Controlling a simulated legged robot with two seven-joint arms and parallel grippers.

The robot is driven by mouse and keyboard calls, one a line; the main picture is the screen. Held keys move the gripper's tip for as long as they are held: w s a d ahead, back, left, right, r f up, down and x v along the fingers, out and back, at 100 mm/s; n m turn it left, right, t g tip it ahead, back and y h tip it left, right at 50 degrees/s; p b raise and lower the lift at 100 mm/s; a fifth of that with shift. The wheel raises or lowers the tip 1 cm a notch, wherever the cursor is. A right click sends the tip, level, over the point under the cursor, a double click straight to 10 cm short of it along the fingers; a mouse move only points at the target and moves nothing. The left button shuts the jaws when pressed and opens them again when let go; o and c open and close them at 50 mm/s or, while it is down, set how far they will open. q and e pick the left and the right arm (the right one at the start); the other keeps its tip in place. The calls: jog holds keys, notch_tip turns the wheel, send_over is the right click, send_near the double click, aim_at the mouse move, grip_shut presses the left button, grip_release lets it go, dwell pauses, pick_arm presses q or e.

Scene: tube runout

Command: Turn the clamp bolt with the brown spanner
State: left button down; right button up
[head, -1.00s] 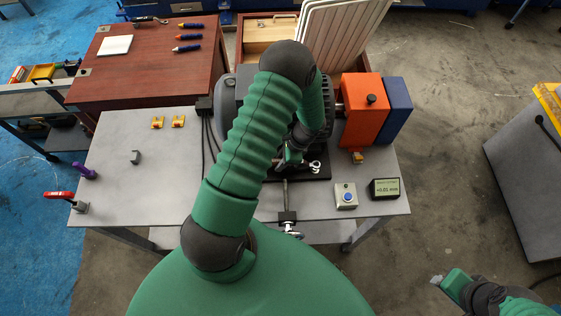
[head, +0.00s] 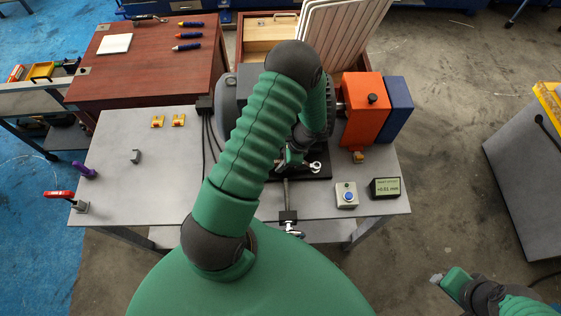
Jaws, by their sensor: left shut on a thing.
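My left arm reaches across the bench, and my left gripper (head: 290,159) sits low at the front of the machine, largely hidden by my forearm. It is shut on a thin tool, seemingly the spanner, whose pale ring-like end (head: 315,167) shows just right of the fingers. A brown colour cannot be made out on it. The clamp bolt is not clearly visible, so I cannot tell whether the spanner is seated on it. My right gripper (head: 437,279) is at the lower right, away from the bench, and its opening is unclear.
An orange block (head: 364,112) and a blue block stand right of the gripper. A button box (head: 346,195) and a small display (head: 385,188) sit at the front right. A red-handled clamp (head: 60,195) is at the left edge. The grey bench's left part (head: 140,190) is mostly clear.

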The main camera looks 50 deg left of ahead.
pick_arm(q)
jog(key=shift+a, duration=0.1)
jog(key=shift+f+b, duration=0.9)
jog(key=shift+f, duration=0.25)
jog(key=shift+s+d, duration=0.15)
jog(key=shift+d, duration=0.1)
jog(key=c, duration=1.7)
grip_release()
jog(key=shift+c, duration=0.2)
grip_shut()
